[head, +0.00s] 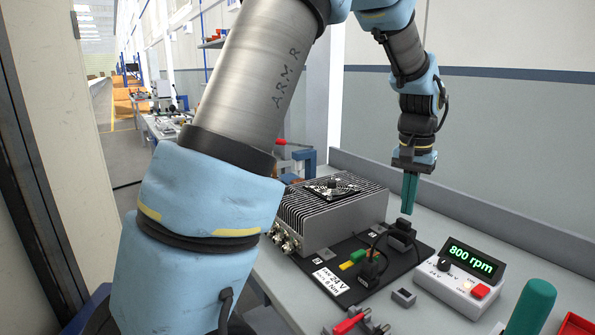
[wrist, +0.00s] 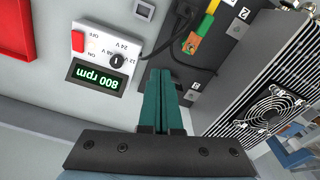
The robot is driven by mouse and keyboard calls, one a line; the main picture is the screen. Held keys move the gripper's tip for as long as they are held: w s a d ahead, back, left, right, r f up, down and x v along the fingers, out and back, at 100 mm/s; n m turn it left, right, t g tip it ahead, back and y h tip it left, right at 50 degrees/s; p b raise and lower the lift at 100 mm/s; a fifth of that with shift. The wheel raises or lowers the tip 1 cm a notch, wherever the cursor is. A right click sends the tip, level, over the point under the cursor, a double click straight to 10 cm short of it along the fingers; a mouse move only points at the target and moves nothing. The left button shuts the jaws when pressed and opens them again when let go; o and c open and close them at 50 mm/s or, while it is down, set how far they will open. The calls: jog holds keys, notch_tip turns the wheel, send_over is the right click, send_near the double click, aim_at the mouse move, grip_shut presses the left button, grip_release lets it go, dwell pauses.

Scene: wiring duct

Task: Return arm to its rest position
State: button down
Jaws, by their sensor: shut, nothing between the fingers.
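My gripper (head: 409,193) hangs pointing down at the end of my arm, above the back of the bench. Its green fingers are shut with nothing between them. The finned metal unit (head: 332,208) with a fan on top stands left of my gripper.
A black mat (head: 337,262) carries a 24 V label, black plugs (head: 401,235) with cables, and yellow and green connectors. A raised ledge (head: 470,207) runs along the bench's back.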

jog(key=w+a+f+n, duration=0.1)
jog(key=a+f+n, duration=0.15)
jog(key=a, duration=1.05)
jog(key=s+a+f+n+t, duration=0.15)
jog(key=s+a, duration=0.25)
jog(key=a, duration=0.6)
jog(key=s+a+f+n, duration=0.1)
jog(key=s+a+n, duration=0.25)
jog(key=a, duration=0.55)
jog(key=w+d+m+b, duration=0.2)
jog(key=w+d+m, duration=0.1)
jog(key=d, duration=0.6)
notch_tip(320, 180, up, 6)
jog(key=m+h+b, duration=0.2)
jog(key=m+b, duration=0.2)
jog(key=m, duration=0.4)
send_over(476, 291)
jog(key=s+a, duration=0.1)
jog(key=a, duration=0.1)
jog(key=shift+g, duration=0.25)
jog(key=p+x, duration=0.1)
jog(key=x, duration=0.3)
jog(key=p+x, duration=0.1)
jog(key=x, duration=0.3)
jog(key=s+a+p+x, duration=0.1)
jog(key=x, duration=0.3)
jog(key=shift+f, duration=0.55)
jog(key=shift+a, duration=0.1)
